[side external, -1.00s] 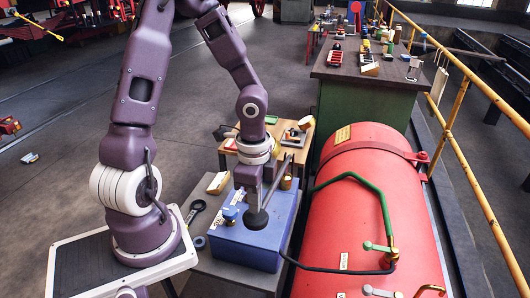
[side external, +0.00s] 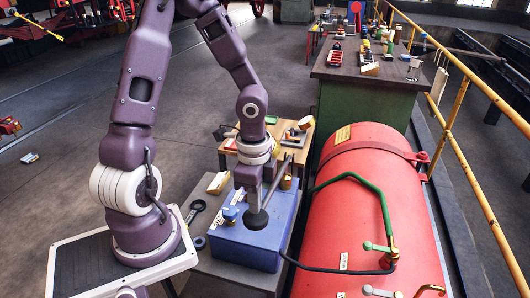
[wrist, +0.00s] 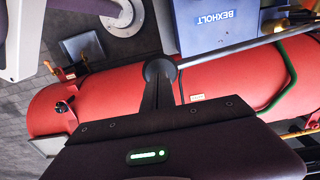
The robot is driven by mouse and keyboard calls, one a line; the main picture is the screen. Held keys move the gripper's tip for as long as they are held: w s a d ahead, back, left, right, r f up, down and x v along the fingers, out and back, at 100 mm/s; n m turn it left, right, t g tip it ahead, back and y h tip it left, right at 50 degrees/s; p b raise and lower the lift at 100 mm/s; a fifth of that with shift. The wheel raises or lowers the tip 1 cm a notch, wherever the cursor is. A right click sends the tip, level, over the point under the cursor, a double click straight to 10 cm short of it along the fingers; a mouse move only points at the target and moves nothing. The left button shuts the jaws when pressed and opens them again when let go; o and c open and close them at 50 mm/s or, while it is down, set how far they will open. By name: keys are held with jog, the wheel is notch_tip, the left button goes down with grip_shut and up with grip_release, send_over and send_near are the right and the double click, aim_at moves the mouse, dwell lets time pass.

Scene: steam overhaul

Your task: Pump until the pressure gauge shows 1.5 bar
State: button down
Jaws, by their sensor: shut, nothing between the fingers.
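The blue pump box (side external: 270,243) stands on a low grey bench beside the red boiler. My gripper (side external: 256,206) is shut and empty, pointing down over the box. Its tips are at a dark round knob (side external: 257,220); I cannot tell whether they touch it. In the wrist view the shut fingers (wrist: 158,92) overlap the dark round knob (wrist: 160,69), and a grey bar (wrist: 245,47) runs right from it. A brass fitting (side external: 286,183) sits at the back of the box. No readable gauge dial shows.
The red boiler (side external: 375,220) fills the right side, with a green pipe (side external: 372,190) and a black hose (side external: 330,268) near the box. A small wooden table (side external: 234,146) with parts stands behind. A dark ring spanner (side external: 195,210) lies left of the box.

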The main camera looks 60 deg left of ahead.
jog(key=shift+f, duration=7.95)
notch_tip(320, 180, up, 16)
notch_tip(320, 180, down, 16)
notch_tip(320, 180, up, 16)
